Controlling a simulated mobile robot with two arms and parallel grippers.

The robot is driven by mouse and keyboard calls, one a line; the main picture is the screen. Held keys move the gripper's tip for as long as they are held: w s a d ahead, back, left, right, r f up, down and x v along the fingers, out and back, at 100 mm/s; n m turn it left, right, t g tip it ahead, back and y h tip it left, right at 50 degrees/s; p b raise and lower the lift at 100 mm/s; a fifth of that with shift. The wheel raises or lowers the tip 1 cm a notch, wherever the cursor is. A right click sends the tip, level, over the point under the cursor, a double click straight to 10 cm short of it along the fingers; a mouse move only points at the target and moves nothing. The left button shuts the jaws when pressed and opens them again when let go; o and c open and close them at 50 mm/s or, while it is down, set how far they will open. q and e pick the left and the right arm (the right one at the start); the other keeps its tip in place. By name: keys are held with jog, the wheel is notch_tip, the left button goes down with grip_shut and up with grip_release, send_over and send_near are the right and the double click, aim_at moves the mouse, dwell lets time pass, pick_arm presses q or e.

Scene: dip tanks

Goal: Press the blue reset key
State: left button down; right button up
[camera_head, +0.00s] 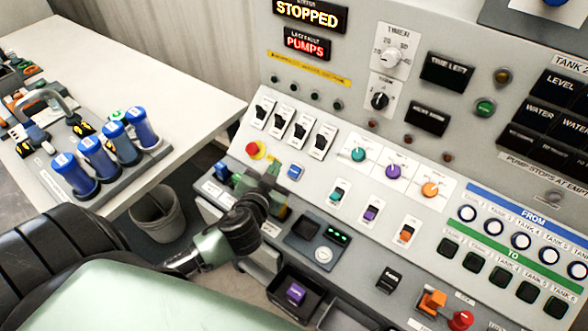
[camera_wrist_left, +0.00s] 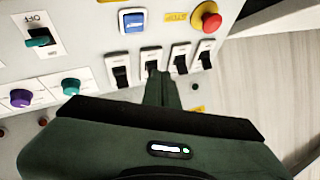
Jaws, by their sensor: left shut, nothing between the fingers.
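The blue reset key (camera_head: 294,171) is a small square blue button in a pale frame on the sloped grey panel, just right of the red emergency knob. It also shows in the left wrist view (camera_wrist_left: 133,20), at the top, uncovered. My left gripper (camera_head: 272,168) is shut and empty, its fingertips between the red knob and the blue key, a little left of the key. In the left wrist view, the closed fingers (camera_wrist_left: 158,78) point up the picture over the rocker switches, apart from the key. My right gripper is not in view.
A red knob on yellow (camera_head: 255,150) sits left of the key. Several black rocker switches (camera_head: 281,121) stand above it. Turn dials (camera_head: 358,154) and coloured toggles (camera_head: 338,194) lie to the right.

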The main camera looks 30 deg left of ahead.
aim_at(293, 165)
pick_arm(q)
jog(key=w+f+b, duration=0.2)
jog(key=f, duration=0.1)
jog(key=w+f+b, duration=0.3)
jog(key=shift+w+f+b, duration=0.1)
jog(key=shift+f+b, duration=0.15)
jog(key=shift+b, duration=0.05)
jog(key=shift+w+d+f+b, duration=0.1)
jog(key=shift+w+f+b, duration=0.25)
jog(key=shift+w, duration=0.1)
jog(key=shift+f, duration=0.1)
dwell(1.5)
jog(key=shift+w+f, duration=0.2)
jog(key=shift+w, duration=0.05)
jog(key=shift+w+f+b, duration=0.25)
jog(key=shift+f+b, duration=0.1)
jog(key=shift+b, duration=0.2)
dwell(0.5)
jog(key=shift+s+r, duration=0.1)
jog(key=shift+r, duration=0.05)
jog(key=shift+s+r+p, duration=0.45)
jog(key=shift+r+p, duration=0.05)
jog(key=shift+p, duration=0.2)
